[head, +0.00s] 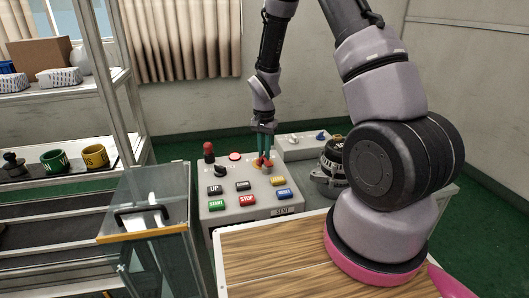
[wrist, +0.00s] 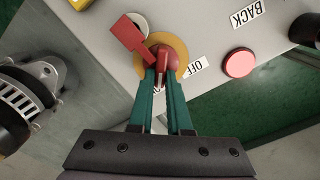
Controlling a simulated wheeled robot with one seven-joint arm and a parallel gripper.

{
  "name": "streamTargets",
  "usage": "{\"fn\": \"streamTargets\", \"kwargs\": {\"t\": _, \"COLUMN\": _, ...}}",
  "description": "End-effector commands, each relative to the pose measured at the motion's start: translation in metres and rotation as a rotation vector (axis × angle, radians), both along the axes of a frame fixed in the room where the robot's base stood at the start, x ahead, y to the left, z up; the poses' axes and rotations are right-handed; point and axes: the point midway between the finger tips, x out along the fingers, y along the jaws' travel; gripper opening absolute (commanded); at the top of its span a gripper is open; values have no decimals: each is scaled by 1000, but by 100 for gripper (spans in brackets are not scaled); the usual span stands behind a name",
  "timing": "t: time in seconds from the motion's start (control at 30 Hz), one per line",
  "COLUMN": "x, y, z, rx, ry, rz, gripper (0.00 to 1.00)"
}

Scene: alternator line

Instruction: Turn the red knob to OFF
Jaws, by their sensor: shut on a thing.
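The red knob (wrist: 168,58) sits on a round yellow plate (wrist: 181,49) on the grey control panel. My gripper (wrist: 165,82) is shut on the knob, with its green fingers on either side of it. In the head view my gripper (head: 264,158) reaches down to the panel's right part. A white OFF label (wrist: 195,67) lies just right of the plate in the wrist view. A second label under the fingers is mostly hidden. A flat red piece (wrist: 128,38) lies beside the knob, upper left, over a whitish disc. I cannot tell whether it is joined to the knob.
The panel (head: 215,180) carries several buttons, including a green START (head: 217,204) and a red STOP (head: 247,200). A round red button (wrist: 239,62) sits near a BACK label (wrist: 249,15). A dark, ribbed alternator (head: 330,170) stands right of the panel. A glass-sided box (head: 150,225) stands left.

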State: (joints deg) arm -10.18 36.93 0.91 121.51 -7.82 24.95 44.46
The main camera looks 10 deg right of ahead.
Motion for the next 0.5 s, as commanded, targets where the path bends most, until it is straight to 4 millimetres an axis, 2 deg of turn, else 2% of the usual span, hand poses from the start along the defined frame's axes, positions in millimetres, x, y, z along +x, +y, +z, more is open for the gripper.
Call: {"fn": "streamTargets", "kwargs": {"t": 0.5, "x": 3, "y": 5, "z": 0, "rx": 1, "ry": -1, "rz": 460, "gripper": 0}}
